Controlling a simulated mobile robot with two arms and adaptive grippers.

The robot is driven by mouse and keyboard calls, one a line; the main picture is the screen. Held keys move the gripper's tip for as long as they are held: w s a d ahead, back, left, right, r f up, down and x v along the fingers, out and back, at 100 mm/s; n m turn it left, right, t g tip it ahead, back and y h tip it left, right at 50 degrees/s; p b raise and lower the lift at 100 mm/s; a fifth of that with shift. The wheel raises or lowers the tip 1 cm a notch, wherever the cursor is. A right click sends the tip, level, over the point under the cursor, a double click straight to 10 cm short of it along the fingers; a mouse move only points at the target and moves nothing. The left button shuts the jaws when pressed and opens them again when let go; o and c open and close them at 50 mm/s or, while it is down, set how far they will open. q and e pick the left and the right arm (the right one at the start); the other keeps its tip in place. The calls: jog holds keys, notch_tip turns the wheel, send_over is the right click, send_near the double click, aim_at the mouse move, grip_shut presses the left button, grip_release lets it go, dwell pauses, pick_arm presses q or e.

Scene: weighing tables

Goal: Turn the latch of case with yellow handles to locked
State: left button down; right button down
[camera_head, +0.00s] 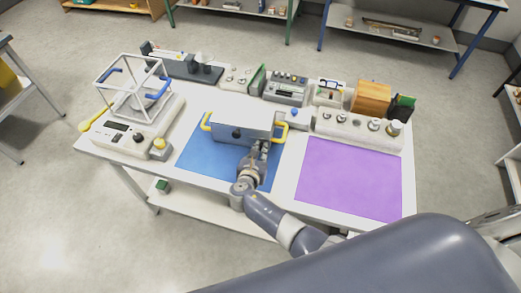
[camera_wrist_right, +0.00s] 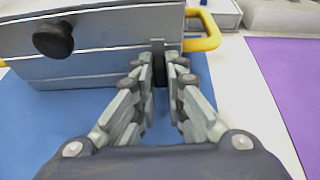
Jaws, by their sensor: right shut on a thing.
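The grey case (camera_head: 232,124) with yellow handles stands on the blue mat (camera_head: 205,163). One yellow handle (camera_head: 281,128) is at its right end and another at its left end. In the wrist view the case front (camera_wrist_right: 100,63) shows a round black knob (camera_wrist_right: 53,40) at left and a small dark upright latch (camera_wrist_right: 157,47) near the right end. My right gripper (camera_head: 261,150) is at the right part of the case front. In the wrist view its fingers (camera_wrist_right: 160,72) are closed on the latch, partly hiding it. My left gripper is not in view.
A purple mat (camera_head: 350,180) lies right of the blue mat. A balance (camera_head: 131,138) with a clear-sided frame stands at left. A weight block (camera_head: 345,130), instruments (camera_head: 286,90) and a wooden box (camera_head: 371,98) line the back. The purple mat is clear.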

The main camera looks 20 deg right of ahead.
jog(key=c, duration=1.6)
grip_release()
jog(key=shift+c, duration=0.2)
jog(key=shift+a, duration=0.1)
jog(key=v, duration=1.2)
